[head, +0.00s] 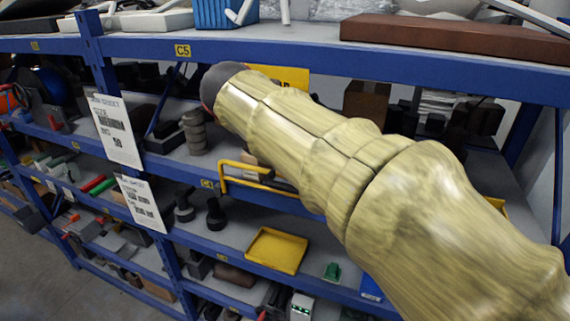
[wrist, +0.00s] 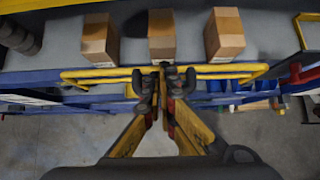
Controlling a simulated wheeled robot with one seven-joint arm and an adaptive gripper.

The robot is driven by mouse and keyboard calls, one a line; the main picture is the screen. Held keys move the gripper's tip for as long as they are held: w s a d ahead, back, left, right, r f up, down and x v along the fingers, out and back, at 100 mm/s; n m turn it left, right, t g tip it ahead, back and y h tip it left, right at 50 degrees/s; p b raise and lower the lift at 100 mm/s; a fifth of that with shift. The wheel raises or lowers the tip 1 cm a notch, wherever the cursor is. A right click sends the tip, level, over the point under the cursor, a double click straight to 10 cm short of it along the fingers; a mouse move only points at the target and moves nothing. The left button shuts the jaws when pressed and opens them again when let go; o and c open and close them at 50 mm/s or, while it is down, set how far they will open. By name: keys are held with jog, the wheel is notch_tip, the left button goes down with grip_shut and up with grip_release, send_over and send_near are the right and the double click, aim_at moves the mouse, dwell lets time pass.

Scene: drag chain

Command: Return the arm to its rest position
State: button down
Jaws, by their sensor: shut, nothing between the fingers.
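My gripper (wrist: 162,75) shows in the wrist view with its fingers together at the tips and nothing between them. Its yellow and dark fingers point at the shelf front. The tips overlap a yellow rail (wrist: 215,71) along the shelf edge; I cannot tell whether they touch it. In the head view my arm (head: 330,150), with a yellow-brown grained surface, reaches from the lower right to the upper left in front of the rack, ending in view at a dark rounded cap. The gripper is hidden or out of sight there.
Three brown boxes stand behind the rail, the middle one (wrist: 161,36) right beyond the fingertips. The blue rack (head: 130,44) holds parts on several levels. A yellow tray (head: 276,250) lies on a lower shelf. Grey floor (wrist: 60,140) is clear below the shelf.

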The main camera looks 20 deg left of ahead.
jog(key=s+f+m+g, duration=0.2)
jog(key=s+f+m, duration=0.1)
jog(key=f+m, duration=0.6)
jog(key=s+d+f+m+b, duration=0.7)
jog(key=d+f+b, duration=0.4)
jog(key=f, duration=0.3)
jog(key=s+d+f+m+b, duration=0.8)
jog(key=d+f+m+b, duration=0.2)
jog(key=d+f, duration=0.4)
jog(key=s+d+f+m+b, duration=0.8)
jog(key=d+f+m+b, duration=0.1)
jog(key=d+f+b, duration=0.3)
notch_tip(320, 180, down, 2)
jog(key=shift+d+g+y, duration=0.4)
jog(key=shift+d, duration=0.1)
